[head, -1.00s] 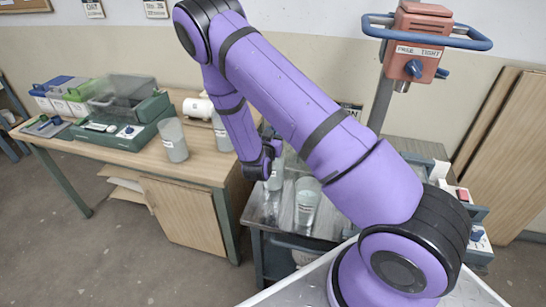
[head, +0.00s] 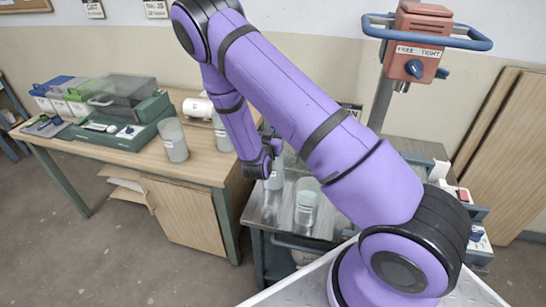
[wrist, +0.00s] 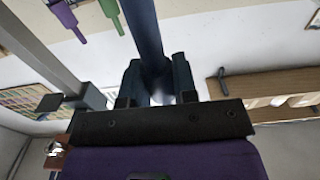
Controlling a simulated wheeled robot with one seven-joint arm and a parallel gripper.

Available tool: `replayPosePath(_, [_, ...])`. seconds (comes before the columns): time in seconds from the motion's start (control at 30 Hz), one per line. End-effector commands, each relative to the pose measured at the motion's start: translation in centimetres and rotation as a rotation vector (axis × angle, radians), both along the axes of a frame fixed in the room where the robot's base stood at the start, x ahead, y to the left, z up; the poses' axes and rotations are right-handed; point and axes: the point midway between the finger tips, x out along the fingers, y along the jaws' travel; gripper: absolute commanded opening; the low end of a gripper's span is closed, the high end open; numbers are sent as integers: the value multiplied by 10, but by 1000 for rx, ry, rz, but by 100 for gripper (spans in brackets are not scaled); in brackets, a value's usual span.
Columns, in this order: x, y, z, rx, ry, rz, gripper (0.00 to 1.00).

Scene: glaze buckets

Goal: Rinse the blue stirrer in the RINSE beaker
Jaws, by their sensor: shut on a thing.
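In the wrist view my gripper (wrist: 158,88) is shut on a dark blue-grey shaft, which I take to be the blue stirrer (wrist: 146,32). The shaft runs up out of the picture, so its far end is hidden. In the head view my forearm hangs over the back of the metal cart, and my gripper and the stirrer cannot be made out. A clear labelled beaker (head: 307,203) stands on the cart. Another beaker (head: 275,178) stands behind it, partly covered by my wrist. The labels are too small to read, so I cannot tell which is RINSE.
Two more beakers, one (head: 172,142) at the front and one (head: 222,138) behind, stand on the wooden table (head: 195,170) with a green machine (head: 130,130). A red-headed stand (head: 412,50) rises behind the cart (head: 270,210). Purple (wrist: 66,16) and green (wrist: 112,14) handles show in the wrist view.

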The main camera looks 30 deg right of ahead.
Motion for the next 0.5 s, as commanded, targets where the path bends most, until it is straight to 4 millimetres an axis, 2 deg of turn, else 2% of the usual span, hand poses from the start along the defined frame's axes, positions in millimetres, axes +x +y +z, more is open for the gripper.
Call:
replayPosePath(0.13, [0,0,5,0,1,0,0])
replayPosePath(0.5, [0,0,0,0,1,1,0])
